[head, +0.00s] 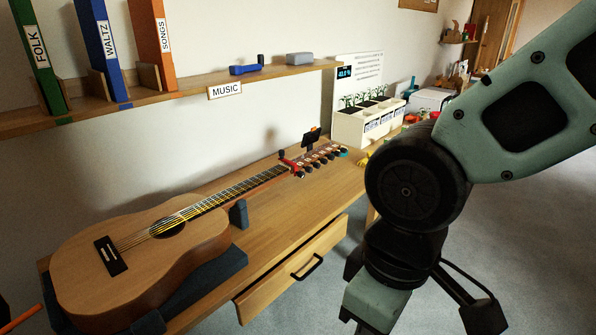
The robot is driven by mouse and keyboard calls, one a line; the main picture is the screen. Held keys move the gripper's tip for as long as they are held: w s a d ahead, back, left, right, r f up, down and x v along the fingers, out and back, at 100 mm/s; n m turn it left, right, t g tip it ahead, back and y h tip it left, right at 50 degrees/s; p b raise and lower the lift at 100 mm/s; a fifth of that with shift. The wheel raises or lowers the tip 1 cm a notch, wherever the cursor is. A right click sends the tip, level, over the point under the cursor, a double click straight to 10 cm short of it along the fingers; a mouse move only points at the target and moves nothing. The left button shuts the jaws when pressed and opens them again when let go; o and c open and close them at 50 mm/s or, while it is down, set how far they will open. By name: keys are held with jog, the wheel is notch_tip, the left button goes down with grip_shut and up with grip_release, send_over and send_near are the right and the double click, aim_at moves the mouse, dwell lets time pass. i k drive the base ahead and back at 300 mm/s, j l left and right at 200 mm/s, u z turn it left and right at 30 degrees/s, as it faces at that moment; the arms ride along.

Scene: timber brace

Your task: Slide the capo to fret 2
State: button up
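An acoustic guitar (140,265) lies on its back on the wooden bench, its neck (235,189) pointing to the back right. A small red piece (289,162), which looks like the capo, sits at the headstock end of the neck, close to the nut. It is too small to tell which fret it is at. A black clip-on device (312,138) stands up on the headstock (318,159). My arm comes in from the upper right and bends down, well right of the guitar. My gripper's fingers are not in the picture.
A blue block (239,214) stands beside the neck. The bench has a drawer (295,270) with a black handle, slightly pulled out. A shelf labelled MUSIC (190,100) with upright binders runs above. A white planter (365,122) stands beyond the headstock. Air above the neck is clear.

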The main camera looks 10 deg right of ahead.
aim_at(281, 153)
jog(key=i+j, duration=0.15)
jog(key=i, duration=0.35)
jog(key=i+j, duration=0.15)
jog(key=i, duration=0.4)
